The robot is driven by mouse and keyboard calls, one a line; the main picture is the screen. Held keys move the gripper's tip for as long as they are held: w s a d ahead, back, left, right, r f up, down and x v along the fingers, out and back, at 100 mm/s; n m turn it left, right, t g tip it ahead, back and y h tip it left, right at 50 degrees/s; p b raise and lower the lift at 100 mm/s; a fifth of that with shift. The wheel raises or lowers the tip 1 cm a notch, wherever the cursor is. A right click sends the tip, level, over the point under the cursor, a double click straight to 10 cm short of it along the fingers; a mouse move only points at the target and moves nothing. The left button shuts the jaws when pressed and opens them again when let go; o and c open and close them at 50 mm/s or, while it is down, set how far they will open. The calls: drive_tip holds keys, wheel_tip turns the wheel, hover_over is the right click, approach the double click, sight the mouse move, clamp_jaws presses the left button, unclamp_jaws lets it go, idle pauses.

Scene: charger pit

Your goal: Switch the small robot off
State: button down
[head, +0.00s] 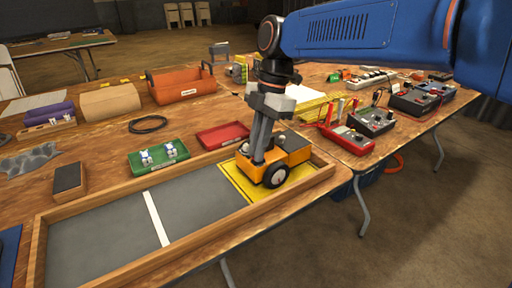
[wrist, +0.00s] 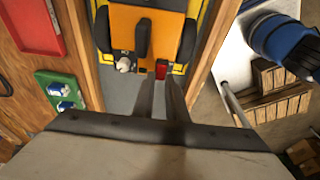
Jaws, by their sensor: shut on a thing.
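The small robot (head: 290,152) is orange with dark wheels and a grey top. It stands on the yellow-marked end of a wood-walled pit (head: 92,207). In the wrist view the small robot (wrist: 148,25) shows its orange body, with a red switch (wrist: 162,69) and a white round part (wrist: 124,65) on its near side. My gripper (head: 258,160) reaches down to this side. In the wrist view my gripper (wrist: 160,84) has its fingers close together at the red switch, shut on it. The fingertips partly hide the contact.
A green tray (head: 158,157) with small white-and-blue items and a red tray (head: 222,135) lie behind the pit. An orange toolbox (head: 181,84) stands farther back. Meters (head: 346,139) and leads crowd the right table. The pit's grey floor left of the small robot is clear.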

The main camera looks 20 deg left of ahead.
drive_tip(key=c, duration=1.8)
unclamp_jaws()
drive_tip(key=shift+o, duration=0.2)
drive_tip(key=shift+r, duration=0.15)
drive_tip(key=v, duration=1.7)
drive_tip(key=shift+w+d, duration=0.15)
